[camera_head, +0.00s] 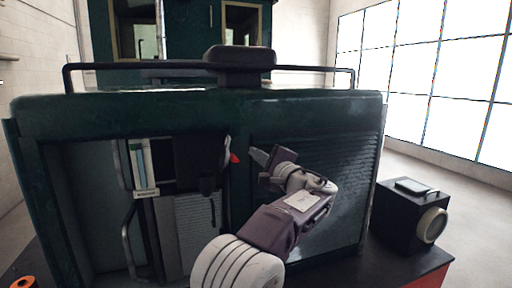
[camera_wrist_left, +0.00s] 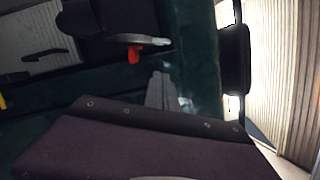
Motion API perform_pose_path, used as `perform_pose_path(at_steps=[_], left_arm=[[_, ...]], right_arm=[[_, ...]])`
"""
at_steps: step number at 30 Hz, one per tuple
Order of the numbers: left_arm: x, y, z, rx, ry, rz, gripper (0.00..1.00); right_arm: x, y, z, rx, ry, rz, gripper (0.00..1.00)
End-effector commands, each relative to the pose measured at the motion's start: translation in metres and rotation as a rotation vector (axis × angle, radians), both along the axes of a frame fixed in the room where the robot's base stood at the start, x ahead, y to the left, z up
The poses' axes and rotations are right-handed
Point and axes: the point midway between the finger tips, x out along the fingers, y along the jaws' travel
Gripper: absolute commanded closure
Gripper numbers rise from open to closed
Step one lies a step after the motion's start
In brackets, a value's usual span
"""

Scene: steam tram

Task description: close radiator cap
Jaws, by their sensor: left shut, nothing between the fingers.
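The radiator cap (camera_head: 240,64) is a dark, rounded block at the top middle of the green tram front (camera_head: 130,112). It looks level; I cannot tell whether it is fully seated. In the left wrist view a dark block at the right, beside the green edge, looks like the same cap (camera_wrist_left: 235,60). My left gripper (camera_head: 258,157) is shut and empty, in front of the green front, below the cap and apart from it. Its grey fingertips show in the left wrist view (camera_wrist_left: 160,90). My right gripper is not in view.
A black rail (camera_head: 130,66) runs along the top on both sides of the cap. A red-tipped lever (camera_head: 234,157) is close to the left of my fingertips. An open recess (camera_head: 85,210) lies at left. A black lamp box (camera_head: 408,212) stands at right.

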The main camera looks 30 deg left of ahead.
Motion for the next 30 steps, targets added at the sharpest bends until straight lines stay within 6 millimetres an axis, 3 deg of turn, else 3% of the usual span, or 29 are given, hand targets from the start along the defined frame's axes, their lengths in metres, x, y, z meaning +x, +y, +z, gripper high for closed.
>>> perform_pose_path(at_steps=[1,9,12,19,30], left_arm=[[0.005,0.011,0.008,0.0,0.004,0.004,1.0],[0.03,0.064,0.014,-0.001,0.003,0.003,1.0],[0.018,0.074,0.02,0.0,0.001,0.001,1.0],[0.004,0.085,0.025,-0.001,0.002,-0.001,1.0],[0.002,0.086,0.024,-0.001,-0.001,-0.001,1.0]], right_arm=[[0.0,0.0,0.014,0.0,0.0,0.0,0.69],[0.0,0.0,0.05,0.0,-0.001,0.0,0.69],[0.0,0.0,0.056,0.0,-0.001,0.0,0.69],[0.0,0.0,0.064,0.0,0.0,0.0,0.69],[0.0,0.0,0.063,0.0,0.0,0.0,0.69]])
